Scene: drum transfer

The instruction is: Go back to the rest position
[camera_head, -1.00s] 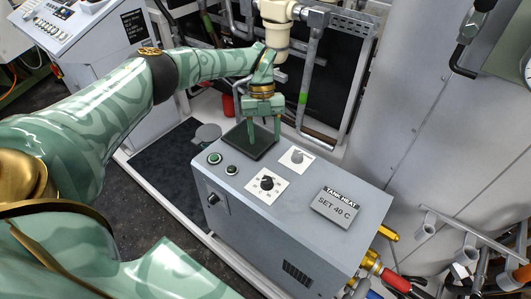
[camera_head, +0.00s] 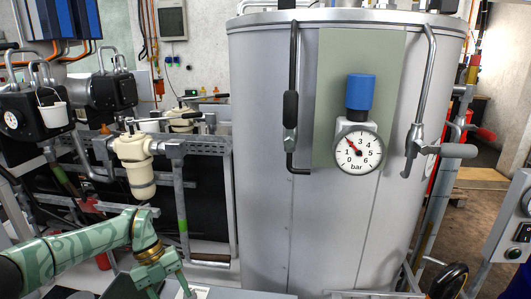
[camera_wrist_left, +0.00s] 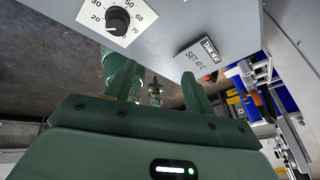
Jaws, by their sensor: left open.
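My left gripper (camera_head: 168,287) is at the bottom left of the head view, low over the heater box, with its fingers pointing down. In the left wrist view its two fingers (camera_wrist_left: 160,90) are apart with nothing between them. The grey heater box (camera_wrist_left: 165,25) lies beyond the fingers in that view, with a black dial (camera_wrist_left: 118,20) and a plate reading "TANK HEAT SET 40 C" (camera_wrist_left: 203,55). Only a strip of the box's top shows in the head view. My right gripper is not in view.
A large silver tank (camera_head: 262,150) stands ahead, with a pressure gauge (camera_head: 358,150) under a blue cap (camera_head: 360,92). Pipes and a cream filter housing (camera_head: 133,160) stand left of it, near my left arm. A grey control panel (camera_head: 512,235) is at the right edge.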

